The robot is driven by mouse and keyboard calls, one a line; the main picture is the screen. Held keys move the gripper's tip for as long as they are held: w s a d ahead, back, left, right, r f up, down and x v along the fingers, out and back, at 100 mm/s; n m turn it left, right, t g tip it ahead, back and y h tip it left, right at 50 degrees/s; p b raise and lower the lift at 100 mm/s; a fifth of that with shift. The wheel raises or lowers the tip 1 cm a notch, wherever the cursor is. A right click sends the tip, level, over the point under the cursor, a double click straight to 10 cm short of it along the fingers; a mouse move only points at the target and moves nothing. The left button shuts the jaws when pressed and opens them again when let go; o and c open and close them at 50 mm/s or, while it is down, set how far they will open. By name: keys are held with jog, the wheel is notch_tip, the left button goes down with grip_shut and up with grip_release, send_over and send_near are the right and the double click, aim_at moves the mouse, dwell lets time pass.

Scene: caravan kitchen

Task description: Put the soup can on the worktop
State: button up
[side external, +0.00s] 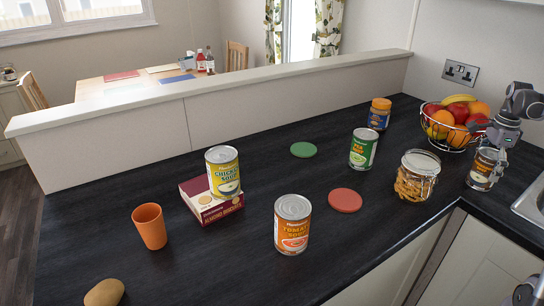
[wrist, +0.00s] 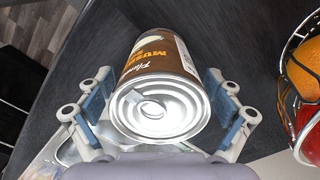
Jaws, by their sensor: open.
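A brown mushroom soup can (side external: 481,174) appears upright on the dark worktop (side external: 330,165) at the right. It fills the middle of the wrist view (wrist: 160,62), its silver pull-tab lid towards me. My gripper (side external: 494,152) is at this can and open, with one finger on each side of it in the wrist view. A yellow and blue chicken soup can (side external: 223,172) stands on a maroon and cream biscuit box (side external: 212,208). An orange tomato soup can (side external: 292,228) and a green soup can (side external: 362,150) stand directly on the worktop.
A wire fruit bowl (side external: 448,137) stands close behind my gripper, and a glass jar (side external: 415,178) stands left of it. Front middle is clear.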

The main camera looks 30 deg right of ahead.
notch_tip(320, 180, up, 12)
jog(key=shift+f, duration=0.1)
jog(key=shift+w+a+r, duration=0.15)
jog(key=shift+a+r, duration=0.05)
jog(key=shift+r, duration=0.05)
jog(key=w+a+n+t, duration=0.1)
jog(key=w+a+n, duration=0.1)
jog(key=a+n, duration=0.2)
jog(key=w+a+n+t+h, duration=0.1)
jog(key=w+a+n, duration=0.2)
jog(key=a, duration=0.7)
jog(key=w+a+n, duration=0.2)
jog(key=a+n, duration=0.3)
jog(key=a, duration=0.2)
jog(key=shift+w+f+t+h, duration=0.3)
jog(key=shift+f+t, duration=0.1)
jog(key=s+a+f+n+t, duration=0.1)
jog(key=a+f+n, duration=0.1)
jog(key=a+n, duration=0.3)
jog(key=s+a+f+n+t+y, duration=0.1)
jog(key=s+a+f+n+t, duration=0.1)
jog(key=a+n, duration=0.3)
jog(key=s+a+f+n+t, duration=0.1)
jog(key=a+f+n, duration=0.3)
jog(key=a, duration=0.6)
jog(key=shift+s+a+n+y, duration=0.25)
jog(key=shift+a+n+y, duration=0.05)
jog(key=shift+n, duration=0.2)
